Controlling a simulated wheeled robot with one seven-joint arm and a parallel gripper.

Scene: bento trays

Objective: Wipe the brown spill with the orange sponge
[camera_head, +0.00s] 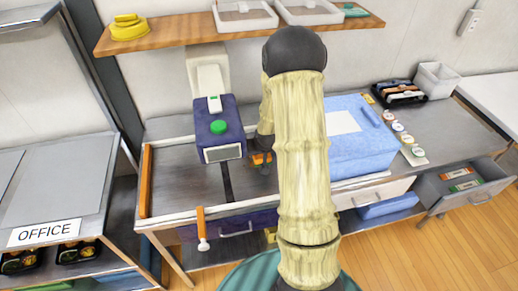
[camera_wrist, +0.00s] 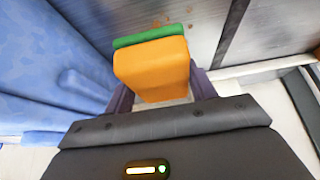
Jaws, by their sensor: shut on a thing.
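The orange sponge (camera_wrist: 152,70) with a green layer (camera_wrist: 149,36) is between the two fingers of my gripper (camera_wrist: 160,88) in the wrist view, and the gripper is shut on it. In the head view a small part of the sponge (camera_head: 260,158) shows beside my arm, between the purple device and the blue box. The brown spill shows as small specks (camera_wrist: 166,20) on the grey metal worktop just beyond the sponge in the wrist view. My arm hides the spill in the head view. I cannot tell whether the sponge touches the worktop.
A blue box (camera_head: 360,150) stands close on the right. A purple device with a green button (camera_head: 218,127) stands on the left. An orange-edged frame lies on the worktop (camera_head: 175,185) at the left. A wooden shelf (camera_head: 165,39) hangs above. An open grey drawer (camera_head: 460,187) juts out at right.

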